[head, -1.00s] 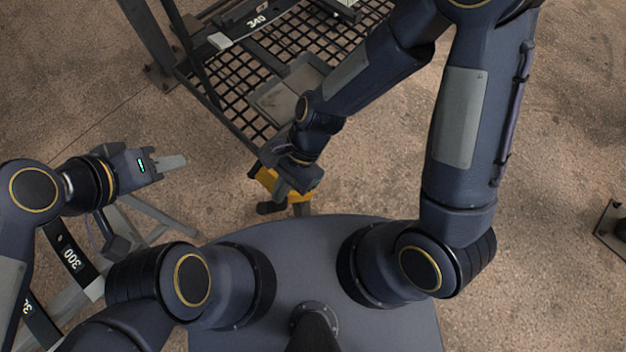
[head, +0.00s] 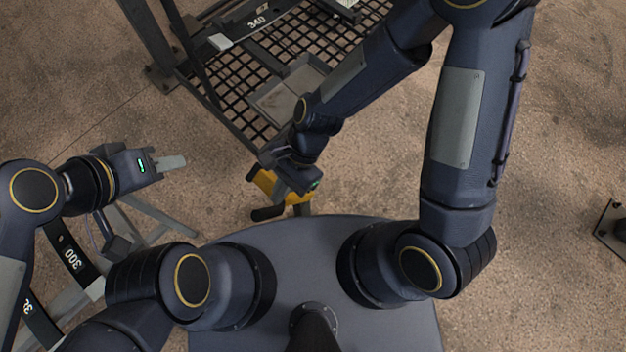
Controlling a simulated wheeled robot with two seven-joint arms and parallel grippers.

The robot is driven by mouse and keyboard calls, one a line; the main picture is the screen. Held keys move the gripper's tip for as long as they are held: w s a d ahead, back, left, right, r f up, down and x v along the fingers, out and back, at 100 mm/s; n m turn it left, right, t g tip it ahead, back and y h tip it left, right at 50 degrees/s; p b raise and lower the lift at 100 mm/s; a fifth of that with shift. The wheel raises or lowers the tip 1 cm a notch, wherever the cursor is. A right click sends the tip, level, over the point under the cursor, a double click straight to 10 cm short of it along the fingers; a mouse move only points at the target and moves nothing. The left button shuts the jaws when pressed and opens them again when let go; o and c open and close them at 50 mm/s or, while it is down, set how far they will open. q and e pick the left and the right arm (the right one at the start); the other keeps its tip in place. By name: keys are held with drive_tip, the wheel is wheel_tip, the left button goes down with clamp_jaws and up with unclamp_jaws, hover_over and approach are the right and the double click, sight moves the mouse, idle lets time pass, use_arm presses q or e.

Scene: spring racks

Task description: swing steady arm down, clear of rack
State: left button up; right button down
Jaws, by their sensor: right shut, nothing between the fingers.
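The rack (head: 207,98) is a dark metal frame with a mesh shelf, at the top left of centre in the head view. My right arm reaches down over its right side. My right gripper (head: 300,181) is shut and empty beside the rack's near corner, over a yellow tool-like thing with a dark grip (head: 263,184); its fingertips are mostly hidden. I cannot tell whether they touch it. My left gripper (head: 172,163) is left of the rack, apart from it, over bare floor; its fingers show edge-on, so their opening is unclear.
A grey tray (head: 290,92) lies on the mesh shelf. A light metal frame with a dark strip marked 300 (head: 70,256) stands below my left gripper. A dark base plate (head: 613,228) is at the right edge. The floor on the right is mostly clear.

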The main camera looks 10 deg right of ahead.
drive_tip(key=shift+w+d+p, duration=0.3)
drive_tip(key=shift+w+d, duration=0.95)
drive_tip(key=shift+d, duration=0.3)
